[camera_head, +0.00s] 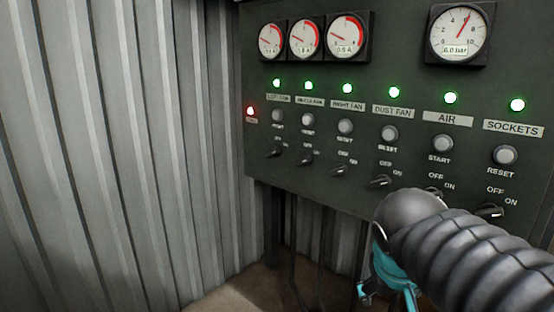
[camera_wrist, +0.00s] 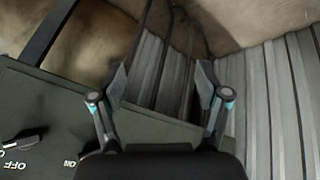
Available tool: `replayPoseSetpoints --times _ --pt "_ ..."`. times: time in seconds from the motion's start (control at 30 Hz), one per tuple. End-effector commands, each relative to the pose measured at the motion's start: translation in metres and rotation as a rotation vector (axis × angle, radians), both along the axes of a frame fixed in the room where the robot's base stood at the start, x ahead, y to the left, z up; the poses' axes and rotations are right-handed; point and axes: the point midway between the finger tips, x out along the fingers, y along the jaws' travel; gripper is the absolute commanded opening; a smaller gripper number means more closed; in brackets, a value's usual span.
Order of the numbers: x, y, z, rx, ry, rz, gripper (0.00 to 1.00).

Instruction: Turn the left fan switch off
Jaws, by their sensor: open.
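The left fan switch (camera_head: 275,152) is a small black rotary knob at the lower left of the dark control panel (camera_head: 345,195) in the head view, below the "LEFT FAN" label. Its exact pointing is too small to read. The green lamp (camera_head: 277,83) above that label is lit. My gripper (camera_head: 385,290) is low at the right in the head view, below the panel's lower edge and well right of the left fan switch. In the wrist view my gripper (camera_wrist: 161,82) has its fingers spread with nothing between them.
Similar switches for the middle fan (camera_head: 305,159), right fan (camera_head: 339,170), dust fan (camera_head: 381,181) and sockets (camera_head: 490,211) stand in the row to the right. A corrugated metal wall (camera_head: 130,150) borders the panel at left. Dark cables (camera_head: 320,240) hang below the panel.

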Motion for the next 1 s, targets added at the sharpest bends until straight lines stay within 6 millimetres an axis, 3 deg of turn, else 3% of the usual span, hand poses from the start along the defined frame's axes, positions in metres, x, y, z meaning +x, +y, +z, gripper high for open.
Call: replayPoseSetpoints --times 0.03,0.27,0.47,0.6,0.8,1.0 --pt "0.023 0.004 0.002 -0.047 -0.002 0.002 0.75" --pt "0.121 0.031 0.037 -0.257 -0.087 -0.036 0.75" --pt "0.201 0.087 0.063 -0.416 -0.242 -0.074 0.75" --pt "0.247 0.143 0.077 -0.5 -0.39 -0.106 0.75" --pt "0.288 0.235 0.09 -0.572 -0.636 -0.152 0.75" --pt "0.298 0.301 0.097 -0.587 -0.826 -0.187 0.75"
